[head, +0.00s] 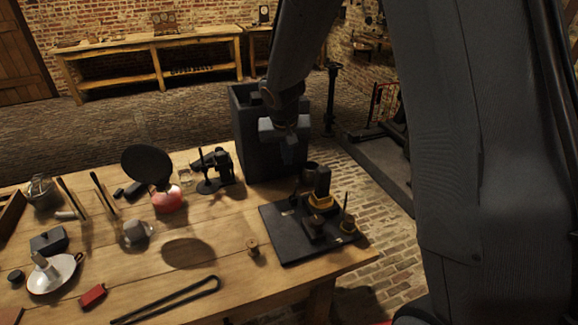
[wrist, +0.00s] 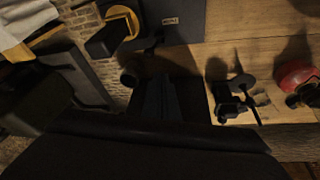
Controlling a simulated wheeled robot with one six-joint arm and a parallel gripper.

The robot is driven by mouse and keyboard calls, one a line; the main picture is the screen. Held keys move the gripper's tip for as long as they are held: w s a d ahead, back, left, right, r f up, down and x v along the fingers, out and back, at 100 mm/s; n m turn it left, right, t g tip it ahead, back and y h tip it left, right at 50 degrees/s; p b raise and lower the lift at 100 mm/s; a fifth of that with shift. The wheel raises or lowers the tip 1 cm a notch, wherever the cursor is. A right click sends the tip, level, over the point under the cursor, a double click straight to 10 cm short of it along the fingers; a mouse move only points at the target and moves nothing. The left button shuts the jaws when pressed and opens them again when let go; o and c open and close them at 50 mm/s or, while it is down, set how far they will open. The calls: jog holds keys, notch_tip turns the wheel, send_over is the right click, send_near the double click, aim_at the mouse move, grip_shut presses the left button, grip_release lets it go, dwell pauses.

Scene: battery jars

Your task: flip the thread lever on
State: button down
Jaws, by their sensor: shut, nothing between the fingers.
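A dark flat board (head: 285,238) lies at the table's right end and carries a black upright block with a yellow ring (head: 322,201), a lower dark block (head: 313,228) and thin upright parts (head: 347,220). I cannot tell for sure which part is the thread lever. In the wrist view the board (wrist: 190,32) is at the top, with a small label and the yellow ring (wrist: 128,17) at its left. My gripper (head: 290,158) is shut and empty, above and behind the board, in front of a dark box. Its dark fingers (wrist: 162,98) show in the wrist view, apart from the board.
The dark open box (head: 260,155) stands beside my gripper at the table's far edge. A black clamp-like stand (head: 215,172) and a red-based lamp with a dark disc (head: 168,199) are to the left. A small wooden spool (head: 252,246) stands left of the board.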

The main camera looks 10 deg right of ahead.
notch_tip(320, 180, up, 7)
jog(key=s+d+b, duration=0.1)
jog(key=s, duration=0.1)
jog(key=shift+d+f, duration=0.2)
